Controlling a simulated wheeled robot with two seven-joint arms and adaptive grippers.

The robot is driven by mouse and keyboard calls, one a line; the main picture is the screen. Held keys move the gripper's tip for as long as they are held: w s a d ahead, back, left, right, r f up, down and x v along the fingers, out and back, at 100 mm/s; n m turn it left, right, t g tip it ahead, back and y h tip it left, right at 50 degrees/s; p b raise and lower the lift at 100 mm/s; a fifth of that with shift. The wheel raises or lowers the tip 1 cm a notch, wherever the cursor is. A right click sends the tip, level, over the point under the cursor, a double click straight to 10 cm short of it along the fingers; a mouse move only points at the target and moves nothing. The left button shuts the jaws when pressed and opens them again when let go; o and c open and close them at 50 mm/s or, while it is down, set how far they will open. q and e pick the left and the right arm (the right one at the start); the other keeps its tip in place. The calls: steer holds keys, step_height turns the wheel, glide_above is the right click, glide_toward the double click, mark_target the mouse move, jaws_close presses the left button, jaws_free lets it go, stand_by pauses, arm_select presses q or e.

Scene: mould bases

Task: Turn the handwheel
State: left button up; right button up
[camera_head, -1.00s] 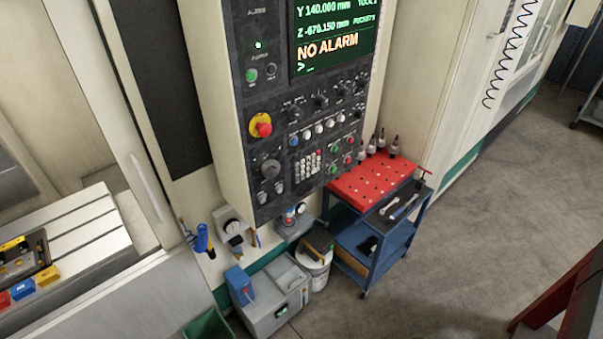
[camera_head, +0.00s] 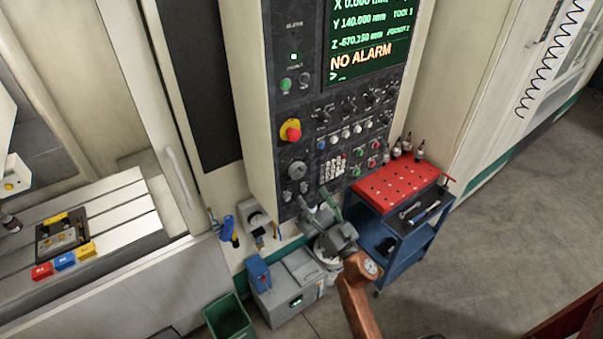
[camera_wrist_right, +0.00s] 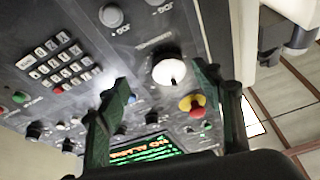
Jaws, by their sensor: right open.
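The handwheel (camera_head: 297,170) is a round grey dial on the lower left part of the dark control panel (camera_head: 308,115). In the right wrist view the handwheel (camera_wrist_right: 168,68) shows with a bright face, between the directions of the two fingers and beyond their tips. My right gripper (camera_head: 318,205) is open and empty, below and slightly right of the handwheel in the head view. Its two green-grey fingers (camera_wrist_right: 172,95) stand apart in the wrist view, not touching the handwheel. My left gripper is not in view.
A red and yellow emergency stop (camera_head: 290,130) is above the handwheel, and a keypad (camera_head: 332,170) is to its right. A blue cart (camera_head: 400,245) with a red top stands right of my arm. A grey box (camera_head: 290,285) and green bin (camera_head: 230,318) are below.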

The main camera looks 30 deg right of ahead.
mark_target(300, 173)
steer(key=w+r, duration=0.1)
steer(key=w, duration=0.1)
steer(key=w+r+p, duration=0.1)
steer(key=w+r, duration=0.3)
steer(key=shift+w+a+p, duration=0.4)
steer(key=c, duration=1.2)
